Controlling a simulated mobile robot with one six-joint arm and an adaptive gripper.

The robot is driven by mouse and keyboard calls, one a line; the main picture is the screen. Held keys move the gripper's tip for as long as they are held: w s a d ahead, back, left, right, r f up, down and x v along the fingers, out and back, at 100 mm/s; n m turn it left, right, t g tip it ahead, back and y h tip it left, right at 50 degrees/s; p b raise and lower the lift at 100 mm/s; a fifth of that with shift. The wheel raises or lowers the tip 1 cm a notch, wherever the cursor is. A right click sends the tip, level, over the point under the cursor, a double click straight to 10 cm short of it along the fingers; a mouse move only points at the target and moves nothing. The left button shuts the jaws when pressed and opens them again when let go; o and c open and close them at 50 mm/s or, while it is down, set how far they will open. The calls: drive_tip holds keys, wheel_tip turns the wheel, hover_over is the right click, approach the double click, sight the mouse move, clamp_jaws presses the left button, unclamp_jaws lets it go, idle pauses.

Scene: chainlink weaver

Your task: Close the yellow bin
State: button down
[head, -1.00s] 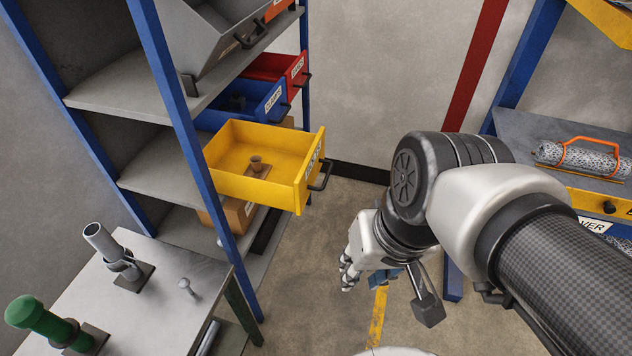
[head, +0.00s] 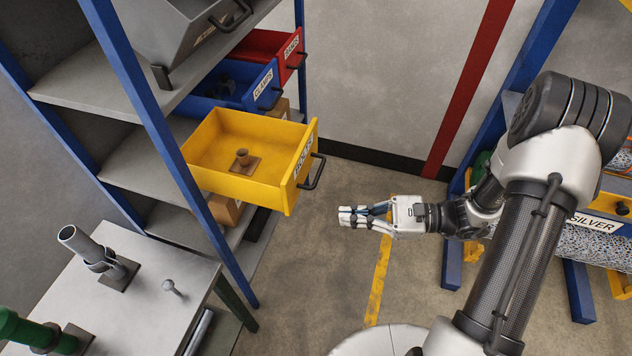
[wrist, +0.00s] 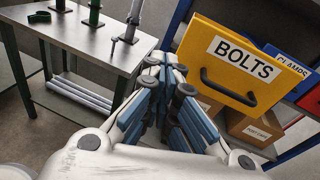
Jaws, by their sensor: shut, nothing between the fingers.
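The yellow bin (head: 224,186) labelled BOLTS is a drawer pulled out from the blue and grey shelf. A small brown part on a square base lies inside it. Its dark handle (head: 312,172) is on the front face, to the right. The bin's front also shows in the wrist view (wrist: 222,76), at the upper right, with the label and handle facing the camera. My gripper (head: 343,216) is shut and empty, apart from the bin, in front of it and to the right. Its closed fingers point left toward the shelf in the head view.
A blue CLAMPS bin (head: 236,92) and a red bin (head: 280,50) also stick out behind the yellow one. A metal table (head: 150,300) with pipes stands at the lower left. Floor (head: 330,255) between shelf and arm is free. A SILVER rack (head: 600,222) stands right.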

drive_tip(key=w+d+f+m+t, duration=0.3)
drive_tip(key=f+m+t, duration=0.1)
drive_tip(key=b, duration=0.2)
approach(293, 197)
drive_tip(key=x, duration=0.6)
drive_tip(key=shift+w+a+r, duration=0.1)
drive_tip(key=shift+w+a, duration=0.05)
drive_tip(key=shift+a, duration=0.25)
drive_tip(key=shift+a, duration=0.1)
drive_tip(key=x, duration=0.7)
drive_tip(key=b+x, duration=0.1)
drive_tip(key=x, duration=0.6)
drive_tip(key=b+x, duration=0.1)
drive_tip(key=x, duration=0.6)
drive_tip(key=shift+s+r, duration=0.2)
drive_tip(key=shift+r, duration=0.1)
drive_tip(key=shift+x, duration=0.8)
drive_tip(key=shift+r, duration=0.1)
